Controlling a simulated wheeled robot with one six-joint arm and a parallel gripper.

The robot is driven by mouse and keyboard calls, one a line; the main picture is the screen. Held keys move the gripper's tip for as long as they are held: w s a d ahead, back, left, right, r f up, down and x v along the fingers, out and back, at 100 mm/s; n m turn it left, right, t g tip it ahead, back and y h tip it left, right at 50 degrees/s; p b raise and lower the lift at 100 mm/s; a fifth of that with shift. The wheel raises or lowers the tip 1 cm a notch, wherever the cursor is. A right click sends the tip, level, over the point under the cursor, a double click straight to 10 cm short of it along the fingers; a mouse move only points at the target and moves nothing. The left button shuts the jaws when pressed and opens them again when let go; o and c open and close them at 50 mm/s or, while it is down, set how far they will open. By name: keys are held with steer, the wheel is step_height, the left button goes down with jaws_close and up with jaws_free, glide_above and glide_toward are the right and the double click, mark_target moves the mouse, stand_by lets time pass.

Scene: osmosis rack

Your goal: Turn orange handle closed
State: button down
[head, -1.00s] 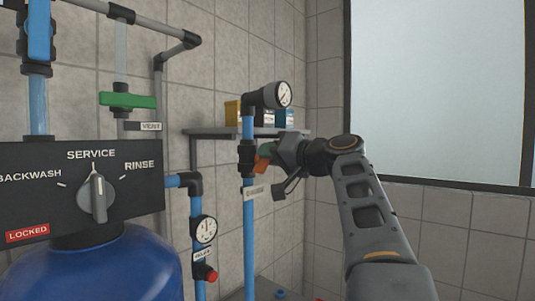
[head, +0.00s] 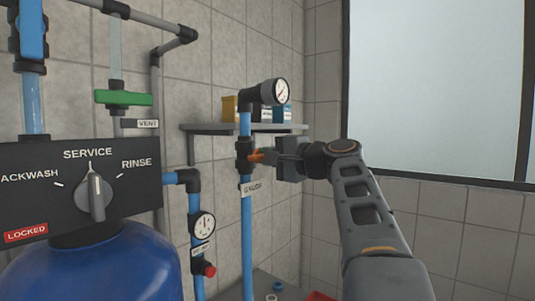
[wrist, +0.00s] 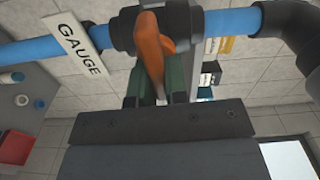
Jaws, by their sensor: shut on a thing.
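The orange handle (head: 257,156) is on a black valve (head: 243,155) in the upright blue pipe below the round gauge. It points right, roughly crosswise to the pipe. My gripper (head: 268,156) is at the handle, coming from the right, and is shut on it. In the wrist view the orange handle (wrist: 150,45) runs down between the two green-padded fingers of my gripper (wrist: 157,85), crosswise to the blue pipe. The handle's outer end is hidden between the fingers.
The GAUGE tag (head: 251,188) hangs just below the valve. A grey shelf (head: 205,129) with small boxes is behind the pipe. The blue tank (head: 110,265) with its dial panel, the green vent handle (head: 123,98) and a small gauge (head: 202,224) are to the left.

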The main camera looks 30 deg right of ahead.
steer(key=shift+f+m, duration=0.1)
steer(key=shift+m, duration=0.3)
steer(key=c, duration=1.1)
jaws_free()
steer(key=shift+c, duration=0.2)
steer(key=b+v, duration=0.3)
steer(key=v, duration=1)
steer(key=shift+s, duration=0.4)
steer(key=shift+d, duration=0.1)
